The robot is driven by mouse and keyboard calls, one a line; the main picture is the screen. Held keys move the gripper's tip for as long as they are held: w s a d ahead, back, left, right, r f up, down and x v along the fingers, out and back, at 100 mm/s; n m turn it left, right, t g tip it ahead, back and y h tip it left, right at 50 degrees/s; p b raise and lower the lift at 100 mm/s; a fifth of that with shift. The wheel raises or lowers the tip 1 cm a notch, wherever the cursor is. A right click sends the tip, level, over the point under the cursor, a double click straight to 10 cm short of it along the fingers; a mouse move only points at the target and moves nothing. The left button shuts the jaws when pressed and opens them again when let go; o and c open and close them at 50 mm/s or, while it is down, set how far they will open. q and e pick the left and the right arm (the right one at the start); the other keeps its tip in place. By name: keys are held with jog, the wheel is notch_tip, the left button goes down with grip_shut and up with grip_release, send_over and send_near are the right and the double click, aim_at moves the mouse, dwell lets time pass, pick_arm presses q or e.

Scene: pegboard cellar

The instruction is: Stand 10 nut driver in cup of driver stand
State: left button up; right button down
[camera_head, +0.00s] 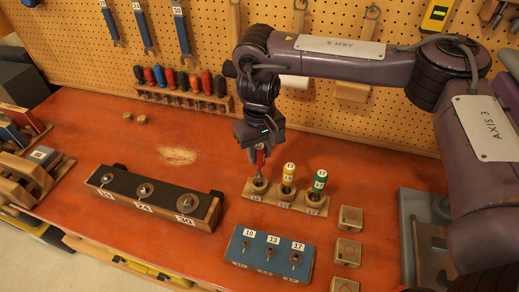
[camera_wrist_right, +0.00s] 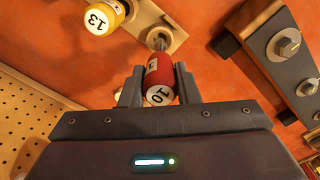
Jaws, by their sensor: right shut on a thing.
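My right gripper (camera_head: 260,146) is shut on the red handle of the 10 nut driver (camera_head: 259,158), upright over the left cup of the wooden driver stand (camera_head: 284,202). In the right wrist view the fingers (camera_wrist_right: 158,85) flank the red handle marked 10 (camera_wrist_right: 158,72). Its metal shank points down at a cup in the stand (camera_wrist_right: 172,22); I cannot tell how deep the tip is. The yellow 13 driver (camera_head: 289,178) and green 17 driver (camera_head: 319,184) stand in the other two cups. My left gripper is out of view.
A blue block (camera_head: 268,262) marked 10, 13, 17 lies in front. A dark-topped block with bolts (camera_head: 150,205) is at left. Small wooden blocks (camera_head: 350,219) line the right. A rack of screwdrivers (camera_head: 180,98) is behind.

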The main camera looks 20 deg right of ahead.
aim_at(259, 162)
jog(key=shift+f+b, duration=0.3)
jog(key=shift+f, duration=0.35)
jog(key=shift+f+b, duration=0.3)
jog(key=shift+f, duration=0.25)
jog(key=shift+f+b, duration=0.55)
jog(key=shift+f, duration=0.55)
jog(key=c, duration=1)
grip_release()
jog(key=shift+r, duration=0.1)
